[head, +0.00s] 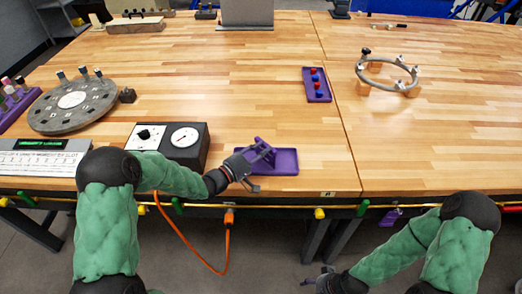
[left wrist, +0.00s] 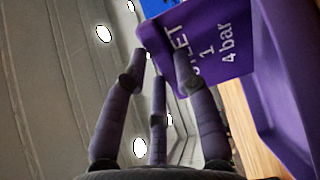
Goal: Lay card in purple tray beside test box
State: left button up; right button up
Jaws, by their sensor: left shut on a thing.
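A purple card (left wrist: 205,40) with white lettering, "4 bar" readable, is held tilted by my left gripper (head: 260,163); the fingers show close up in the left wrist view (left wrist: 160,65). The card also shows in the head view (head: 264,149), raised over the left part of the purple tray (head: 286,167). The tray lies near the table's front edge, right of the test box (head: 190,150), which has a white face with a round gauge. The tray's wall also shows in the left wrist view (left wrist: 270,60). My right gripper (head: 316,280) is low, in front of the table; its fingers are too small to judge.
A round grey disc with pegs (head: 72,102) and a white labelled panel (head: 40,163) are at the left. An orange cable (head: 190,245) hangs below the edge.

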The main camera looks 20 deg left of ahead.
pick_arm(q)
jog(key=shift+f+b, duration=0.35)
jog(key=shift+b, duration=0.05)
jog(key=o, duration=1.3)
jog(key=shift+v, duration=3.45)
